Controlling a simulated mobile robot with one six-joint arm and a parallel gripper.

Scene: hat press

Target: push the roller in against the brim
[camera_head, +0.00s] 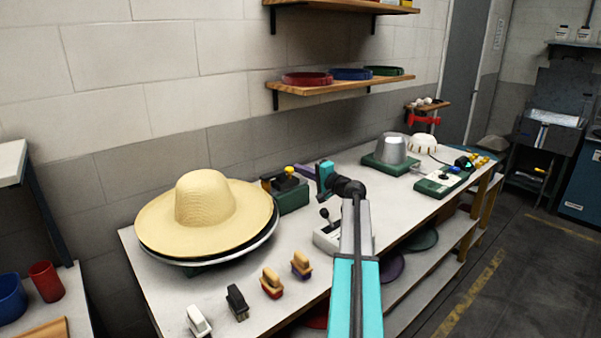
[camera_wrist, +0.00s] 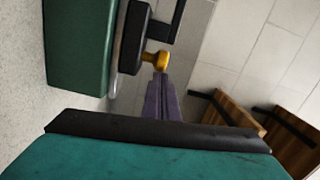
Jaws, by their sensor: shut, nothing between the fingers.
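A straw hat (camera_head: 205,207) lies crown up on a round turntable (camera_head: 262,242), its wide brim reaching toward a green box (camera_head: 293,196). On the box sits a black slide block (camera_head: 284,182) with a yellow knob (camera_head: 290,169). The knob (camera_wrist: 155,60) also shows in the wrist view, beside the black block (camera_wrist: 133,38) and a dark arm (camera_wrist: 178,22). I cannot make out the roller itself or whether it touches the brim. My gripper (camera_head: 299,170) is shut and empty, its purple fingertips (camera_wrist: 161,80) at the knob; contact is unclear.
Several small brushes, one of them black (camera_head: 237,302), stand along the bench's front edge. A grey lever device (camera_head: 328,238) stands by my arm. A wooden shelf (camera_head: 340,82) hangs on the wall behind.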

